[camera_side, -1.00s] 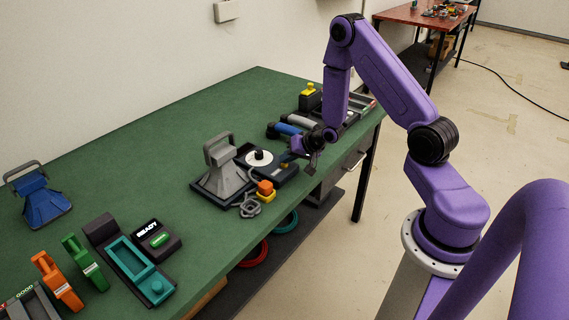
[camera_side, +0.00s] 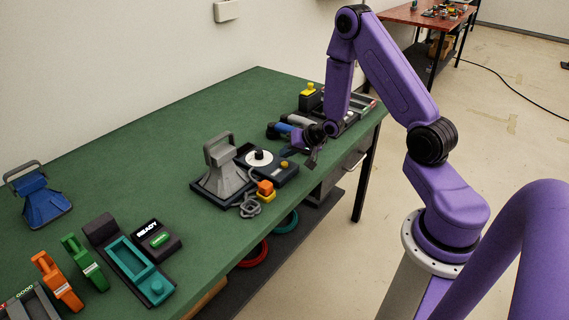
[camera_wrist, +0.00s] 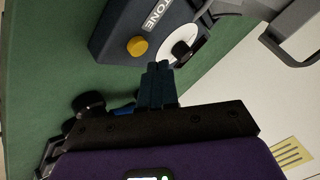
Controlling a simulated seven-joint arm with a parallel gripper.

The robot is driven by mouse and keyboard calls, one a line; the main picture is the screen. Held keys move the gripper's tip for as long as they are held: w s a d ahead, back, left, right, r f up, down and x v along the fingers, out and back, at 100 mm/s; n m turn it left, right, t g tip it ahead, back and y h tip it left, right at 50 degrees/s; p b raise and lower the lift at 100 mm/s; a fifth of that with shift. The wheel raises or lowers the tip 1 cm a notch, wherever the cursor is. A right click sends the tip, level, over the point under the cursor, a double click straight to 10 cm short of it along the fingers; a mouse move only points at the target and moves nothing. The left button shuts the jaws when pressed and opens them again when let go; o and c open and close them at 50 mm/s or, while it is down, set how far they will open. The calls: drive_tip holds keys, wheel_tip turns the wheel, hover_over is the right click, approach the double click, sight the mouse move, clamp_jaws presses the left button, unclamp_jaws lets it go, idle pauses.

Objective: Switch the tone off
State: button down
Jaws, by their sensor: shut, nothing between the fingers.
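The dark blue tone box (camera_wrist: 124,22), lettered TONE, shows in the wrist view with a yellow button (camera_wrist: 138,46) and a white dial with a black knob (camera_wrist: 180,49). In the side view the same box (camera_side: 276,178) lies on the green table, with the yellow button (camera_side: 284,164) near its right side and the white dial (camera_side: 258,158) left of it. My gripper (camera_side: 311,164) is shut and empty, just right of the box in the side view. In the wrist view my fingertips (camera_wrist: 158,68) are together, near the button and dial; touching cannot be told.
A blue handset (camera_side: 285,129) and other devices lie behind.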

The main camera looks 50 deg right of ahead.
sight(286, 165)
drive_tip(key=shift+r, duration=2.4)
drive_tip(key=shift+a+r, duration=0.1)
drive_tip(key=shift+a, duration=0.25)
drive_tip(key=s+a+r+n+g, duration=0.35)
drive_tip(key=s+a+n, duration=0.2)
drive_tip(key=a, duration=0.35)
drive_tip(key=s+a+r+n+g, duration=0.2)
drive_tip(key=s+a+r+n, duration=0.25)
drive_tip(key=s+a, duration=0.3)
drive_tip(key=s+a+r+n+g, duration=0.1)
drive_tip(key=s+r+n, duration=0.1)
drive_tip(key=s+n, duration=0.3)
drive_tip(key=s+a+r+n+g, duration=0.1)
drive_tip(key=s+n, duration=0.4)
drive_tip(key=s, duration=0.9)
wheel_tip(286, 165, up, 2)
drive_tip(key=shift+s+a+g+h, duration=0.2)
drive_tip(key=shift+s+g+h, duration=0.1)
drive_tip(key=shift+g, duration=0.45)
